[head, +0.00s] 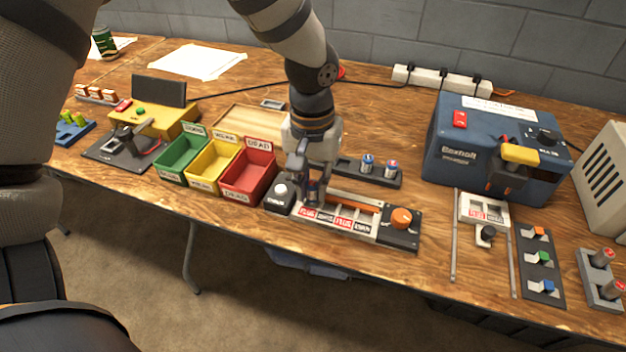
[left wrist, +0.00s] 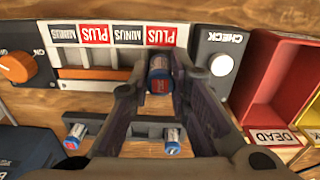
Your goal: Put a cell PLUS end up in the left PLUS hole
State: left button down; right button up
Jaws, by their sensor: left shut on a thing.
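My left gripper (head: 312,198) is over the left end of the labelled fixture (head: 365,230). In the left wrist view the gripper (left wrist: 160,92) is shut on a blue cell (left wrist: 160,78) with a red mark. The cell is between the fingers, beside the PLUS label (left wrist: 161,35) nearest the CHECK button, which is the left PLUS in the head view. The fingers hide the hole there, so I cannot tell how deep the cell sits or which end is up. My right gripper is not in view.
A dark rack (head: 350,166) behind the fixture holds two cells (head: 368,163). A white CHECK button (head: 280,190) and the red DEAD bin (head: 248,178) are close on the left. An orange knob (head: 401,218) is at the fixture's right end. The blue charger box (head: 470,140) stands farther right.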

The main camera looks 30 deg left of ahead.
pick_arm(q)
jog(key=shift+f, duration=0.95)
dwell(0.7)
jog(key=c, duration=1.4)
grip_release()
jog(key=shift+r+p, duration=0.8)
jog(key=shift+r, duration=2.75)
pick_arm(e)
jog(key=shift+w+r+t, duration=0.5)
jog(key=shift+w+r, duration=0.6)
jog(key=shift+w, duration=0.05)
